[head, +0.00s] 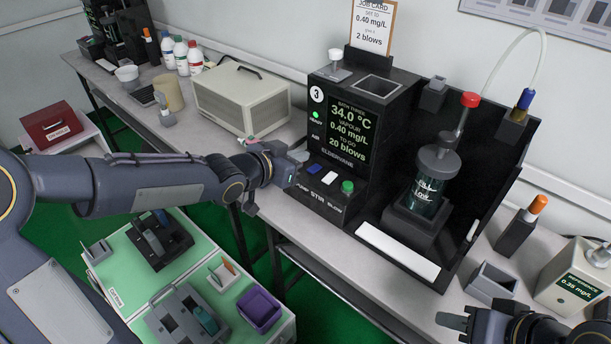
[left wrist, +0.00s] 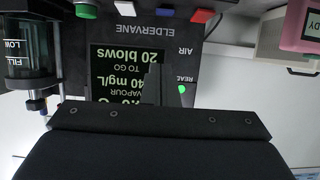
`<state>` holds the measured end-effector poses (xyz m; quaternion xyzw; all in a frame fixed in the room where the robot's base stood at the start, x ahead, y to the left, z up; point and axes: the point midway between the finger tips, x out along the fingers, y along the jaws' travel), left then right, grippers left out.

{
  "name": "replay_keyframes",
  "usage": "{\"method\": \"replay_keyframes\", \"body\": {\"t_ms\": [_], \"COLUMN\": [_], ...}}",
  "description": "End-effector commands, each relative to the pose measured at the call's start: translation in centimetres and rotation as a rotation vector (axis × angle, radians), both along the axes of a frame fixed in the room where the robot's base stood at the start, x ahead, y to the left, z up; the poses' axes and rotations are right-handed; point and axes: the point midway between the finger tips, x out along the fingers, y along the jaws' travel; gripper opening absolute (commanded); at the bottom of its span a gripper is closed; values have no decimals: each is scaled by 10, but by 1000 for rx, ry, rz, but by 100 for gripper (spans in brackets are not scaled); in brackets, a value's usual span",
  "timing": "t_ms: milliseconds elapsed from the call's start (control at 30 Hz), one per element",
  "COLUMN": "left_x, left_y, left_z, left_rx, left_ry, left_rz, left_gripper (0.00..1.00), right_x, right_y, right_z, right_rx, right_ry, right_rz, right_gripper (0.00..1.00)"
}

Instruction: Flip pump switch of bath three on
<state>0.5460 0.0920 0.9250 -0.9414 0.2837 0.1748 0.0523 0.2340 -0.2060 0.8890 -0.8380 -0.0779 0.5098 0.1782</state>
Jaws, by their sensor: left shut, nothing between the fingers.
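The bath three unit (head: 345,128) is a black box with a lit screen and a green READY light. Its front ledge carries a blue switch (head: 314,168) above the PUMP label, a white one (head: 329,177) above STIR and a green button (head: 347,186) above BLOW. My left gripper (head: 291,178) is shut and empty at the ledge's left end, beside the blue switch; contact cannot be told. The upside-down left wrist view shows the closed fingers (left wrist: 153,84) before the screen, with the blue switch (left wrist: 158,14) and a red switch (left wrist: 203,15) beyond. My right gripper (head: 462,322) is partly in view at the bottom.
A glass vessel with a red-topped valve (head: 435,170) stands right of the screen. A beige box (head: 240,97) stands left of the unit. A green-topped cart (head: 190,285) holds testers and a purple bin.

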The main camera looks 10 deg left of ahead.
Motion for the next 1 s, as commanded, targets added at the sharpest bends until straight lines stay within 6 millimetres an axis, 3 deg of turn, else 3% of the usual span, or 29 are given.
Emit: {"method": "replay_keyframes", "body": {"t_ms": [33, 167, 400, 867, 1000], "left_x": [8, 29, 23, 22, 20], "left_y": [-9, -22, -16, -15, -13], "left_z": [-9, -16, -46, -52, -61], "left_rx": [0, 0, 1, 1, 0], "left_ry": [-1, 0, 0, -1, 0], "left_rz": [-5, -4, 0, 0, 1], "left_gripper": [0, 0, 0, 0, 0], "right_x": [0, 0, 0, 0, 0], "right_y": [0, 0, 0, 0, 0], "right_z": [-10, -15, -22, -23, -33], "right_rx": [0, 0, 0, 0, 0], "right_ry": [0, 0, 0, 0, 0], "right_rz": [0, 0, 0, 0, 0], "right_gripper": [36, 36, 36, 36, 36]}}
